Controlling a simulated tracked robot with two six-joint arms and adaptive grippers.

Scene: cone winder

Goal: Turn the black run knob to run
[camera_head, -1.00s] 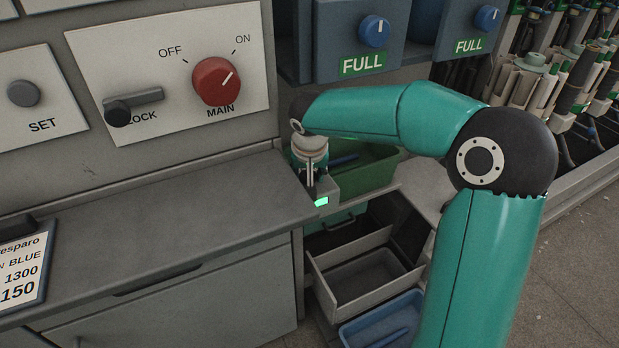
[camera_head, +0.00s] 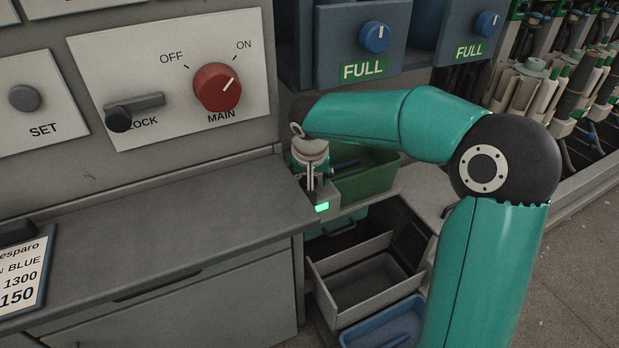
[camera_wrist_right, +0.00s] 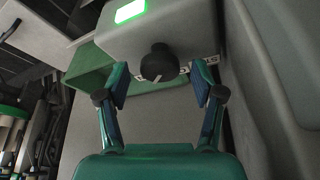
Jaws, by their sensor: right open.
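The black run knob (camera_wrist_right: 159,62) is on a grey box with a lit green panel (camera_wrist_right: 130,11) in the right wrist view. A pale pointer line shows on the knob, and a white label (camera_wrist_right: 205,61) with partly hidden lettering is beside it. My right gripper (camera_wrist_right: 160,84) is open, its two fingers spread to either side of the knob in the picture, with visible gaps. I cannot tell how deep they reach. In the head view my right gripper (camera_head: 312,182) is at the green-lit box (camera_head: 322,207) and hides the knob. My left gripper is not in view.
A green bin (camera_head: 372,178) is behind the gripper; an open drawer (camera_head: 368,283) and blue tray (camera_head: 385,325) are lower.

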